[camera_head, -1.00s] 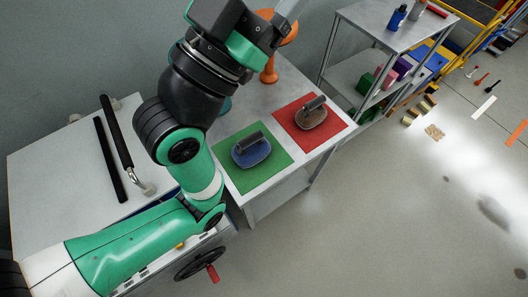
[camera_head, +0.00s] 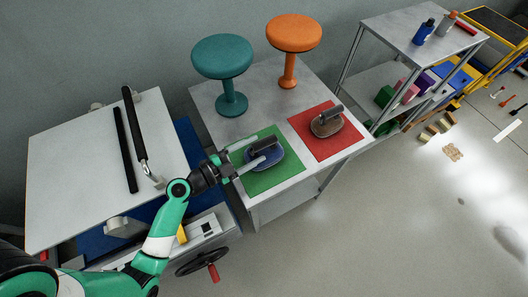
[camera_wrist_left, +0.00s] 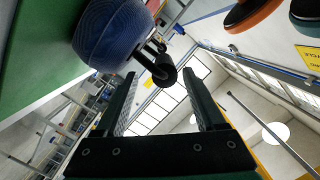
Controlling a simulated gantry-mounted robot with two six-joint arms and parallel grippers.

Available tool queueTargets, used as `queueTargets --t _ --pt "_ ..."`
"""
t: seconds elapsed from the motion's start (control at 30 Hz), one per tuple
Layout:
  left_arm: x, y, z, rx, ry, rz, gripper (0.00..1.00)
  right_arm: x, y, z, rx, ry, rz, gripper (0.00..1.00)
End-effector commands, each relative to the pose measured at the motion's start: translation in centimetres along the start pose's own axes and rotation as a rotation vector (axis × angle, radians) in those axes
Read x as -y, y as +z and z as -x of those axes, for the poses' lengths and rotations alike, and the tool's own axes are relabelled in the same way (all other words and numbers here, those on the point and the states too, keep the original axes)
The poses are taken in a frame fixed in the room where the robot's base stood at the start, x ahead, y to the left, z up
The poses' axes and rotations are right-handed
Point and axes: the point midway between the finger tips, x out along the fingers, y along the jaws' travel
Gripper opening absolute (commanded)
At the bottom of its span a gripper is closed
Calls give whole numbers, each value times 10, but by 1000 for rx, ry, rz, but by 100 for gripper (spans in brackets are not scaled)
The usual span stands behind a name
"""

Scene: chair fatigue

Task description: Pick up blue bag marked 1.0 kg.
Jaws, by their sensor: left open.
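The blue bag (camera_head: 268,160) lies on the green mat (camera_head: 262,186) on the table, its dark cylindrical handle (camera_head: 262,143) on top. Any weight mark is too small to read. My left gripper (camera_head: 247,154) is open at the bag's left side, with its fingers pointing toward the handle. In the left wrist view the blue bag (camera_wrist_left: 108,32) fills the upper left. The handle's end (camera_wrist_left: 163,68) shows ahead of the gap between the two open fingers (camera_wrist_left: 164,84). I cannot tell if a finger touches it. My right gripper is not in view.
A brown bag (camera_head: 326,123) with a dark handle lies on the red mat (camera_head: 343,144) beside the green one. A teal stool (camera_head: 222,56) and an orange stool (camera_head: 294,34) stand behind. A grey shelf (camera_head: 392,42) is at the right, a white panel (camera_head: 85,165) at the left.

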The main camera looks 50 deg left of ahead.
Motion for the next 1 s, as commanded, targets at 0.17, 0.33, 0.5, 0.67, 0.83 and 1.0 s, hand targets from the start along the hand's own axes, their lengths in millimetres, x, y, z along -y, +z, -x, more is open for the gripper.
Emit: queueTargets --t 0.17,0.33,0.5,0.67,0.83,1.0 --pt "1 -1 -20 -3 3 -2 71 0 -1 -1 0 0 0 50" --pt "2 -1 -26 -3 1 -2 71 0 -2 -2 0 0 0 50" --pt "7 -1 -54 -5 3 -2 71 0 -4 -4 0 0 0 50" --pt "6 1 -73 -1 0 -1 71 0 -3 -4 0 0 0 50" --pt "6 1 -75 0 0 -1 71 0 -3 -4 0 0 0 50" --pt "6 1 -74 0 0 -1 50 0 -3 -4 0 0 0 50"
